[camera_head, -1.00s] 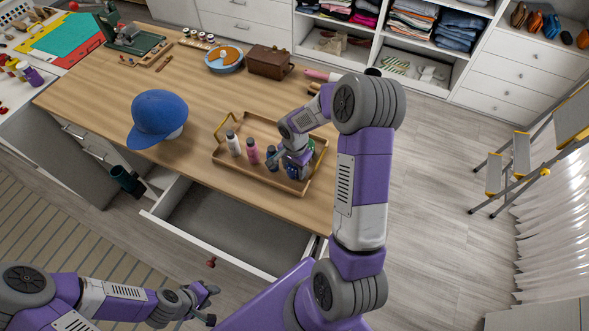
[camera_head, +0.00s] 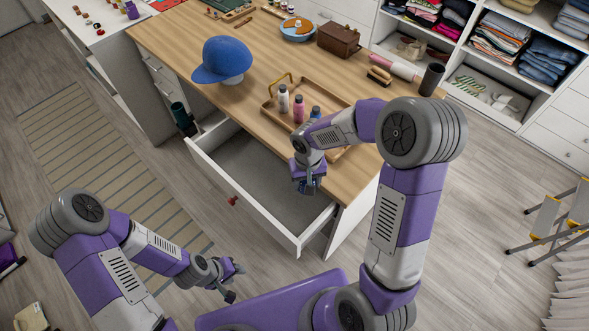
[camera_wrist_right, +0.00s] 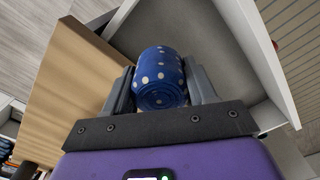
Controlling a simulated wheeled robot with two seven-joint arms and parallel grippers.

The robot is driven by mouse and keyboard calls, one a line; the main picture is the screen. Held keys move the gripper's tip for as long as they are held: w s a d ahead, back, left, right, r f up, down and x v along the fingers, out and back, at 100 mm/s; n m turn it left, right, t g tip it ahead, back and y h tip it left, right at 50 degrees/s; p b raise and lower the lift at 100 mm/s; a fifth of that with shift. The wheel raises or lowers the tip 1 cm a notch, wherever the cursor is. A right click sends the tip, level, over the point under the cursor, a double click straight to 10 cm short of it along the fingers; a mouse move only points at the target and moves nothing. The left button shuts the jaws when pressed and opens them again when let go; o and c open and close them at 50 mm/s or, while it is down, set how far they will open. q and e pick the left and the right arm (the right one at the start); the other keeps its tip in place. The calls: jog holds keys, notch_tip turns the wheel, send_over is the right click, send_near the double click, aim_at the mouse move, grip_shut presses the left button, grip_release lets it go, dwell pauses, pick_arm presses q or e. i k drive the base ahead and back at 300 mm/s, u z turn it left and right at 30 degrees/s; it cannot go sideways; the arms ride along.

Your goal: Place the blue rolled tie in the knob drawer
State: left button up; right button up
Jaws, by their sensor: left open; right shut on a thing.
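The blue rolled tie with pale dots (camera_wrist_right: 160,75) is held between the two fingers of my right gripper (camera_wrist_right: 162,88) in the right wrist view. In the head view, my right gripper (camera_head: 308,187) is over the right part of the open drawer (camera_head: 258,222), by the table edge. The arm hides part of the tie there. The drawer has a red knob (camera_head: 233,201) on its white front. Its visible grey inside looks empty. My left gripper (camera_head: 235,282) is open and empty, low in front of the drawer, apart from it.
A wooden tray (camera_head: 268,112) with several bottles stands on the table behind my right gripper. A blue cap (camera_head: 222,58) sits on the table at the left. A dark green cup-like thing (camera_head: 183,119) is by the drawer's left end.

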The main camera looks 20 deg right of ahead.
aim_at(245, 168)
jog(key=z, duration=0.05)
jog(key=k, duration=0.5)
jog(key=u, duration=0.7)
jog(key=i, duration=1.15)
jog(key=u, duration=0.1)
